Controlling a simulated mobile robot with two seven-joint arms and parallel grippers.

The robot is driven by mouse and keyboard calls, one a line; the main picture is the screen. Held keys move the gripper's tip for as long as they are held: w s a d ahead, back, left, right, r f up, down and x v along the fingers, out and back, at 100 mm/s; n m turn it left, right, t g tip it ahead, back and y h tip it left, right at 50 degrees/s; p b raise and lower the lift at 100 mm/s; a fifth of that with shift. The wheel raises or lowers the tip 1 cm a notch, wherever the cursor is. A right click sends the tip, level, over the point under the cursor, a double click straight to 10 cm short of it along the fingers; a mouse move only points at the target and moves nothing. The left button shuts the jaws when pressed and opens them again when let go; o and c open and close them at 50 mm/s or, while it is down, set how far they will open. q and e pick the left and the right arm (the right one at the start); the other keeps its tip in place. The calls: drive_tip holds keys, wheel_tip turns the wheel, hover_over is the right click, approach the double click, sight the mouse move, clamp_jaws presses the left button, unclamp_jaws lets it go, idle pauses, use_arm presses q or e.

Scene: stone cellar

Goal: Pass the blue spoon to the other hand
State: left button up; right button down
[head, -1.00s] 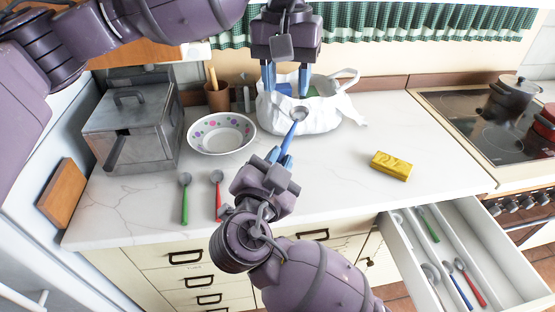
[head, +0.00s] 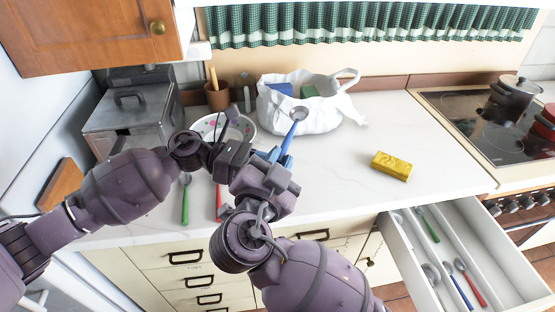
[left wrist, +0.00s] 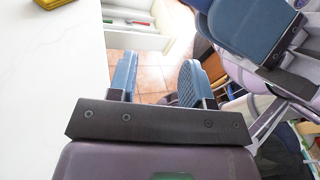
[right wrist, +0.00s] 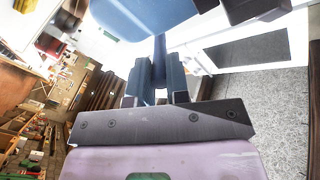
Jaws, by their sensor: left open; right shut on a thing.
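The blue spoon (head: 290,136) is held above the counter with its grey bowl up and away from me. My right gripper (head: 278,160) is shut on the lower part of its handle; the handle also shows between the fingers in the right wrist view (right wrist: 160,62). My left gripper (head: 256,154) is close beside the right one, at its left in the head view, its fingertips partly hidden there. In the left wrist view its fingers (left wrist: 157,80) are apart with nothing between them, and blue fingers of my right gripper show at upper right.
A green spoon (head: 185,205) and a red spoon (head: 219,200) lie on the counter (head: 340,185). An open drawer (head: 400,240) holds several utensils at right.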

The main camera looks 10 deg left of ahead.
use_arm(q)
drive_tip(key=s+a+f+n+t+y, duration=0.1)
drive_tip(key=a+f+n+t+y, duration=0.6)
drive_tip(key=n, duration=1.1)
drive_tip(key=s+a+f+n+t+y, duration=0.1)
drive_tip(key=s+a+f+n+t, duration=0.2)
drive_tip(key=n+t, duration=1.15)
drive_tip(key=s+a+f+n+g+y, duration=0.4)
drive_tip(key=s+a+f+n, duration=0.1)
drive_tip(key=f+n, duration=0.3)
drive_tip(key=s+a+f+n+g+y, duration=0.4)
drive_tip(key=s+f+n, duration=0.4)
drive_tip(key=n, duration=0.3)
drive_tip(key=shift+s+a+g+y, duration=0.3)
drive_tip(key=shift+a+g, duration=0.05)
drive_tip(key=shift+a, duration=0.1)
